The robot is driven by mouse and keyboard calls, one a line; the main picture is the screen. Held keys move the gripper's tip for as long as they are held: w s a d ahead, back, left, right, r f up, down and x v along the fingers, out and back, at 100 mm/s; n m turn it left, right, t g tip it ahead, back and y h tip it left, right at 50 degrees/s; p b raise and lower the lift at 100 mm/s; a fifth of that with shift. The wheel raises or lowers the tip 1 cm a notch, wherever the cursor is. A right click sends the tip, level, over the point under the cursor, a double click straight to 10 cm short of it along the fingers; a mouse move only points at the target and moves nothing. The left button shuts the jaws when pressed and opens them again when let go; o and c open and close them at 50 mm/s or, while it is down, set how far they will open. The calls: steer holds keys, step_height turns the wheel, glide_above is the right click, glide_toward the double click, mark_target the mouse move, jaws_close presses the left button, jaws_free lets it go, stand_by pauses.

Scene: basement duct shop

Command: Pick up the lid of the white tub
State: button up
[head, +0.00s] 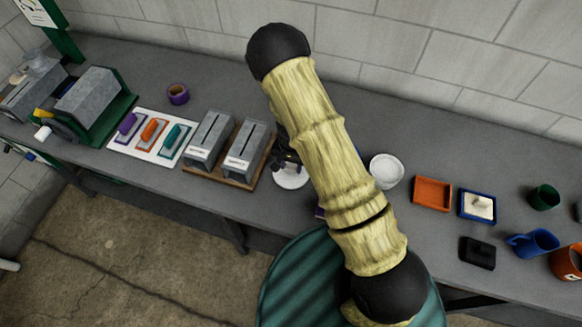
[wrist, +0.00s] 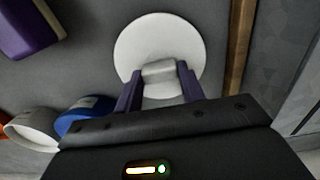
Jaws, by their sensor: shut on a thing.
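The lid is a white round disc with a pale block-shaped knob. It fills the upper middle of the wrist view (wrist: 160,38), and part of it shows in the head view (head: 291,181) beside the wooden board. My gripper (wrist: 158,82) is shut on the knob, one purple finger on each side; in the head view it is dark and partly hidden behind my arm (head: 288,160). I cannot tell whether the lid touches the bench. A white round open container, seemingly the tub (head: 386,171), stands to the right of my arm.
Two grey metal boxes stand on a wooden board (head: 262,172) just left of the lid. A purple block (wrist: 28,28) and a blue thing (wrist: 82,117) lie near it. An orange tray (head: 432,194), a blue-rimmed tray (head: 477,206) and mugs sit to the right.

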mark_target(291, 167)
step_height(291, 167, up, 9)
steer(key=b, duration=0.1)
steer(key=shift+b, duration=0.3)
steer(key=shift+f, duration=0.15)
stand_by(0.4)
